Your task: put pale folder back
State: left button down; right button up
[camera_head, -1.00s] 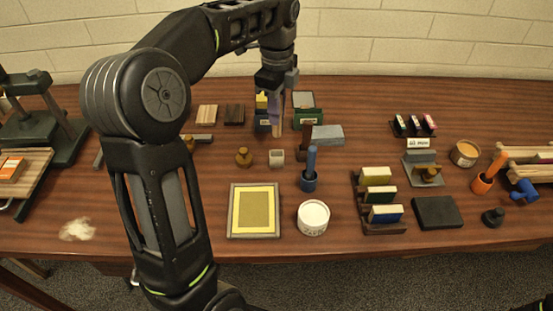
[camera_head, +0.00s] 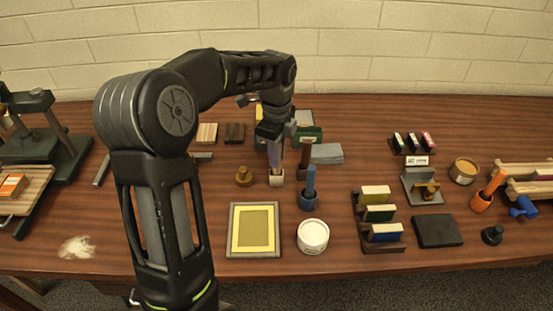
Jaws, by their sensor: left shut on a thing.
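My left gripper (camera_head: 270,133) is above the middle of the table, pointing down. It is shut on the pale folder (camera_head: 277,158), a slim upright strip that looks lavender beside the jaws. The folder's lower end meets a small cream cup (camera_head: 277,181); I cannot tell whether it is inside the cup or just over it. My left arm crosses the left part of the view and hides some of the table. My right gripper is not in view.
A brass weight (camera_head: 243,178) stands left of the cup. A blue-handled tool (camera_head: 309,190) stands to its right, with a dark brown upright piece (camera_head: 305,158) close behind. A framed yellow sheet (camera_head: 233,250) and white tub (camera_head: 313,236) lie in front.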

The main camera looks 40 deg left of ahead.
pick_arm(q)
jog(key=shift+f, duration=1.05)
jog(key=shift+f, duration=0.15)
jog(key=c, duration=1.4)
grip_release()
notch_tip(320, 180, up, 12)
jog(key=shift+r, duration=0.2)
